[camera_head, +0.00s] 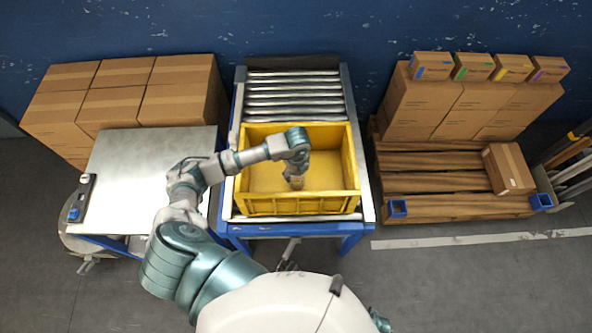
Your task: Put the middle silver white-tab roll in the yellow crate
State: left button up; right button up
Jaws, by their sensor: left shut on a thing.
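The yellow crate (300,206) stands on the roller conveyor in the middle of the view. My left arm reaches over its left wall, and my left gripper (297,181) points down inside the crate, a little right of its centre. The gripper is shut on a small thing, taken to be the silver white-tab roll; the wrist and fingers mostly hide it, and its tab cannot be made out. I cannot tell whether it touches the crate floor. The visible crate floor is otherwise bare.
A bare metal table (140,175) stands left, with a small dark device (80,200) on its edge. Stacked cartons (120,95) are behind it. Free rollers (293,95) lie behind the crate. A pallet (430,180) with cartons stands right.

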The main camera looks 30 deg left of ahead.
pick_arm(q)
jog(key=shift+f, duration=0.3)
jog(key=o, duration=1.4)
jog(key=shift+o, duration=0.2)
pick_arm(e)
jog(key=shift+w+r, duration=0.45)
jog(key=shift+r, duration=0.05)
